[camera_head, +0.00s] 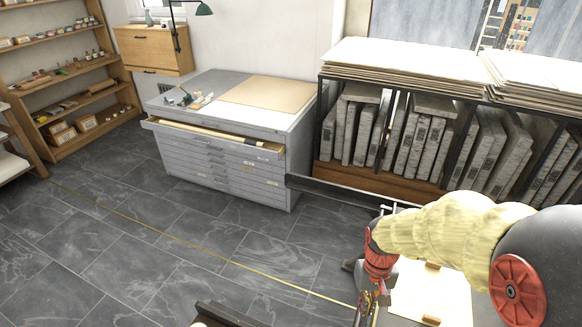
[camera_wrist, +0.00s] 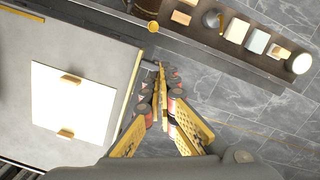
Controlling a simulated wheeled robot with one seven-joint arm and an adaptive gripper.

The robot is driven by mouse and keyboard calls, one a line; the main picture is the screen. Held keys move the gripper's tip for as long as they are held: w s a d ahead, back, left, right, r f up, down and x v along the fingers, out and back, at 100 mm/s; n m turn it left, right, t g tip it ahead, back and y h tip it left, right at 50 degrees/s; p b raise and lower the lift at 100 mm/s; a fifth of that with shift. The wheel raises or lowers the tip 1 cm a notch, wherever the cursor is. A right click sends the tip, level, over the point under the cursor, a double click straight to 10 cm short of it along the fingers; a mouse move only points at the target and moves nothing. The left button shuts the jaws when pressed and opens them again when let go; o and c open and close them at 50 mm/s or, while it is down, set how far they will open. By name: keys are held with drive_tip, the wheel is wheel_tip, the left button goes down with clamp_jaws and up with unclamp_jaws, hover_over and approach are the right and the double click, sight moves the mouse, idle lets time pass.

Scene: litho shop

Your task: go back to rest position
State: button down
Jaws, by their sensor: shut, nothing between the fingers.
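My gripper (camera_wrist: 163,95) shows in the wrist view with its yellow fingers brought together at the tips and nothing between them. In the head view my gripper (camera_head: 371,294) hangs at the lower right, at the end of my arm in its yellow sleeve. It points down beside a pale surface with a white board (camera_head: 430,292) on it. The wrist view shows this white board (camera_wrist: 75,103) with two small wooden blocks, to the left of my gripper and apart from it.
A grey flat-file cabinet (camera_head: 222,171) stands ahead with its top drawer (camera_head: 215,140) pulled out. A rack of stone slabs (camera_head: 420,135) is at the right. A ledge (camera_wrist: 190,43) with several small items crosses the wrist view. Dark tiled floor (camera_head: 120,240) is open at the left.

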drive_tip(key=s+r+t+b, duration=0.1)
drive_tip(key=s+r+t, duration=0.2)
drive_tip(key=r, duration=0.7)
drive_tip(key=s+r+t+b, duration=0.2)
drive_tip(key=s+r+t, duration=0.1)
drive_tip(key=s+r, duration=0.4)
wheel_tip(320, 180, up, 3)
drive_tip(key=shift+a+r+t, duration=0.15)
drive_tip(key=shift+a+t, duration=0.25)
drive_tip(key=shift+d, duration=0.1)
